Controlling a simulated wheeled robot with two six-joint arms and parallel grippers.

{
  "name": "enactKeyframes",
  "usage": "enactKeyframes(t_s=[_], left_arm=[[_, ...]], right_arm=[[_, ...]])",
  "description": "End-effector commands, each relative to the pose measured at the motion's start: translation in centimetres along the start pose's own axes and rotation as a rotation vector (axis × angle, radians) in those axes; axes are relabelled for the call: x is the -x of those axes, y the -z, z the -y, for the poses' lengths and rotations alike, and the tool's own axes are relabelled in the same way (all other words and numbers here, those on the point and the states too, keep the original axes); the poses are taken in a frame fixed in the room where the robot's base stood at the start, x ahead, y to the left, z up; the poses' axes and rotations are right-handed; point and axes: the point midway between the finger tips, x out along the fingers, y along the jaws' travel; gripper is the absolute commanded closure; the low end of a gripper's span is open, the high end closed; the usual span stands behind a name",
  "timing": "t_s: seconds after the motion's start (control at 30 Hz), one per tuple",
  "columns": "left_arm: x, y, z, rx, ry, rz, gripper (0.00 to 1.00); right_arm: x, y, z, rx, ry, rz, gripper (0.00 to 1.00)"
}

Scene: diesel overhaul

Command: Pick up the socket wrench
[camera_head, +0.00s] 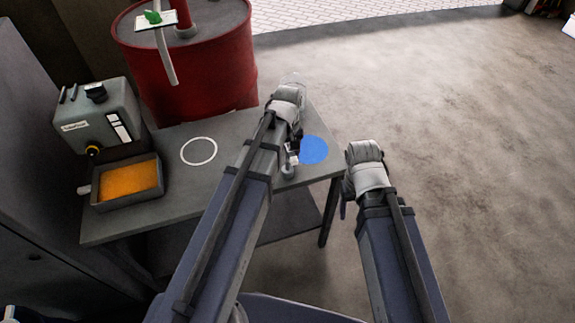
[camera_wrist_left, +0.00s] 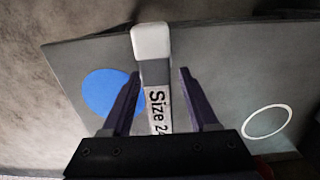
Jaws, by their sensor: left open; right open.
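The socket wrench (camera_wrist_left: 152,45) shows in the left wrist view as a bar with a pale rounded end and a label reading "Size 2" and a partly cut-off digit. My left gripper (camera_wrist_left: 157,73) is open, with one finger on each side of the bar and a gap at both sides. In the head view a small grey end of the wrench (camera_head: 288,171) shows beside my left arm; the arm hides the rest. My right gripper (camera_head: 346,207) is open and empty, off the table's right edge; its fingers are mostly hidden.
The grey table (camera_head: 180,205) has a blue disc (camera_head: 314,150) and a white ring (camera_head: 199,151). At its left stand a grey machine (camera_head: 98,122) and a tray of orange material (camera_head: 128,181). A red drum (camera_head: 185,65) stands behind. Open floor lies right.

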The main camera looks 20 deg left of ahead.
Motion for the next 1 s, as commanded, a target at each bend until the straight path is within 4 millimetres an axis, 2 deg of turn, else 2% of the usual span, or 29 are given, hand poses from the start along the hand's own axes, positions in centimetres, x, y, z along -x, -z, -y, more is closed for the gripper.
enactKeyframes(t_s=[0.07,0.6,1.0], left_arm=[[0.09,0.00,0.00,0.000,0.000,0.000,0.40],[0.08,0.01,0.00,0.000,0.000,0.000,1.00],[0.08,0.00,0.00,0.000,0.000,0.000,1.00]], right_arm=[[0.09,-0.01,-0.01,0.000,0.000,0.000,0.36],[0.08,-0.01,-0.01,0.000,0.000,0.000,0.36],[0.08,-0.01,-0.01,0.000,0.000,0.000,0.36]])
